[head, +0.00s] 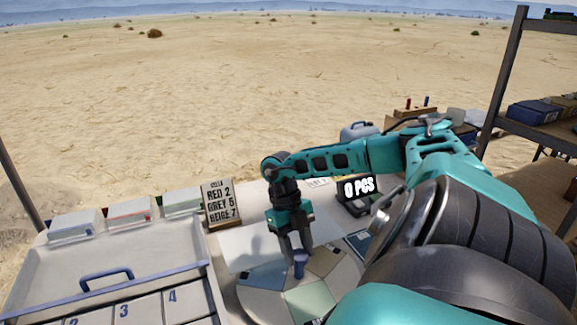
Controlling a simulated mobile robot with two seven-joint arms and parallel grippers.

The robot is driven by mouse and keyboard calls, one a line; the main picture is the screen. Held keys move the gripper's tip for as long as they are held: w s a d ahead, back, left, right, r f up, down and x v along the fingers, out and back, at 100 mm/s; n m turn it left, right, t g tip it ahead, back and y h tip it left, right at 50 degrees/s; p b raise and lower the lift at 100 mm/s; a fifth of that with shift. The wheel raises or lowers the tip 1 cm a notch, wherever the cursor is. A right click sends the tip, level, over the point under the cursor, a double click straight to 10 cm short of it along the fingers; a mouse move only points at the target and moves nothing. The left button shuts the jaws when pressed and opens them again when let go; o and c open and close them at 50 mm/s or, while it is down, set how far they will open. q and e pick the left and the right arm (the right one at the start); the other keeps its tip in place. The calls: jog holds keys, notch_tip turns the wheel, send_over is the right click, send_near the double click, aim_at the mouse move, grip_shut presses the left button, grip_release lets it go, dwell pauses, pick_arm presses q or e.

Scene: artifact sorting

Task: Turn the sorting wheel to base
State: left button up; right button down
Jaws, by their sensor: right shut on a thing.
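The sorting wheel (262,301) is a round disc with coloured sectors, blue-grey, brown and pale green, low in the middle of the head view. A small blue-purple knob (300,268) stands up from it. My right gripper (299,258) points down over the wheel and is shut on the knob. The wheel's right part is hidden behind my right arm, and its near edge is cut off by the picture's bottom. My left gripper is not in view.
A sign (221,204) reads red 2, grey 5, beige 7. A display (357,188) reads 0 PCS. A numbered tray (150,262) with a blue handle lies at left, with several small boxes (130,213) behind it. Shelving (505,75) stands at right.

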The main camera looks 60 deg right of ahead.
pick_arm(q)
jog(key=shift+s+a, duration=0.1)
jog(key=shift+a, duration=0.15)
pick_arm(e)
jog(key=shift+n, duration=0.4)
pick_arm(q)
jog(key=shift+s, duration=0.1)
pick_arm(e)
jog(key=c, duration=0.6)
grip_release()
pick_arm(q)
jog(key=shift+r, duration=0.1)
pick_arm(e)
jog(key=v, duration=1.3)
jog(key=shift+a, duration=0.2)
